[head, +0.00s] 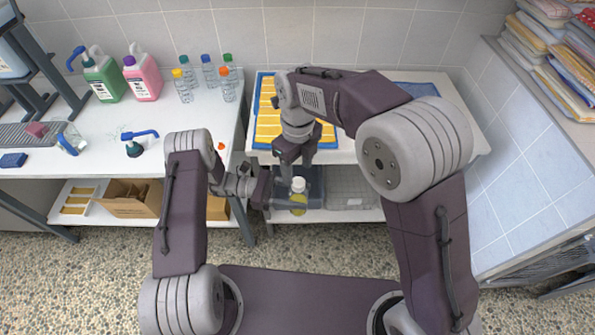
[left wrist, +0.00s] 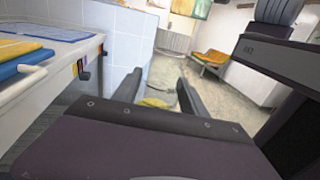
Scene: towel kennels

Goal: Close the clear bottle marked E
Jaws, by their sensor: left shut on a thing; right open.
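A clear bottle with yellow contents and a pale top (head: 298,196) is upright in front of the right-hand table. My left gripper (head: 287,202) is shut on it from the left. In the left wrist view a yellow patch of it (left wrist: 154,102) shows between the fingers. No letter E is readable, and I cannot tell whether the pale top is a cap or a bare neck. My right gripper (head: 296,166) is open, pointing down just above the bottle; its fingertips are partly hidden. A small orange-red piece (head: 221,146) lies near the left table's right edge.
Several small clear bottles with coloured caps (head: 208,70) stand on the left table (head: 190,135), beside green (head: 104,80) and pink (head: 145,78) jugs. A blue pump top (head: 139,142) is nearer. A blue tray (head: 262,85) with yellow cloths lies behind my right gripper.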

